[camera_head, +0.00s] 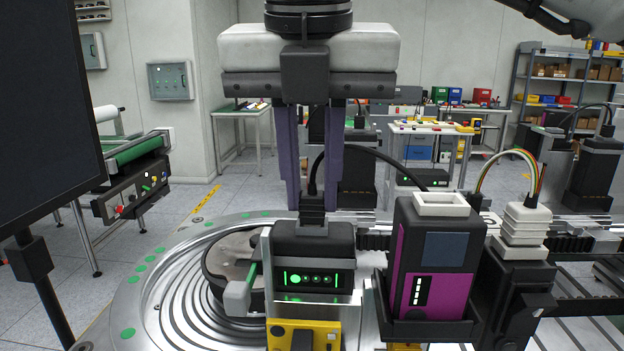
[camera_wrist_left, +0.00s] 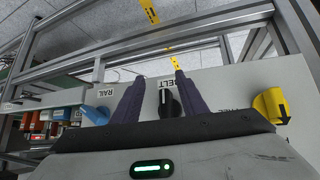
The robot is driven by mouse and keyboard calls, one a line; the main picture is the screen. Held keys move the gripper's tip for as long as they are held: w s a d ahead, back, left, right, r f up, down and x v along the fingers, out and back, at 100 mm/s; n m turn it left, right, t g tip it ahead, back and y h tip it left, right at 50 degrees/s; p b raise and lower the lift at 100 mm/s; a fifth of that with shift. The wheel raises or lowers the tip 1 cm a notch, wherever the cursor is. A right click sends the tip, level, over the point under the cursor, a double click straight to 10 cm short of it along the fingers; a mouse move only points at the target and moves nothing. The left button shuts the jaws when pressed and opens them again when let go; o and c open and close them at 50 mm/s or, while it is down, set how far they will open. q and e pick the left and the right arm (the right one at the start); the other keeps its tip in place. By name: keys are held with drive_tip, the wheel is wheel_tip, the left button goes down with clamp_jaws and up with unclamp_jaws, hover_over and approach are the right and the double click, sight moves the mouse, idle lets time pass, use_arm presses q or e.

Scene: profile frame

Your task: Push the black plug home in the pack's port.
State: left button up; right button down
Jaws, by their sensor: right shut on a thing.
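The black plug (camera_head: 312,201) stands upright with its black cable (camera_head: 333,152) arching up and right. My right gripper (camera_head: 314,206) comes down from above, its two purple fingers on either side of the plug, shut on it. The pack (camera_head: 314,250) is a dark box with a row of green lights on its front. The plug's lower end meets the pack's top; the port is hidden, and I cannot tell how deep the plug sits. In the left wrist view, my left gripper (camera_wrist_left: 158,76) is open and empty, above a panel with a black BELT knob (camera_wrist_left: 170,103).
A round metal turntable (camera_head: 180,315) carries the pack's holder. A purple-and-black unit (camera_head: 436,268) stands close on the right, beside a connector with coloured wires (camera_head: 525,222). A dark screen (camera_head: 45,115) fills the left edge. The panel has a yellow knob (camera_wrist_left: 270,105).

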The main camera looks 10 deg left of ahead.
drive_tip(key=c, duration=1.5)
unclamp_jaws()
drive_tip(key=p+v, duration=0.1)
drive_tip(key=v, duration=0.9)
drive_tip(key=shift+r+p, duration=0.1)
drive_tip(key=shift+p, duration=0.2)
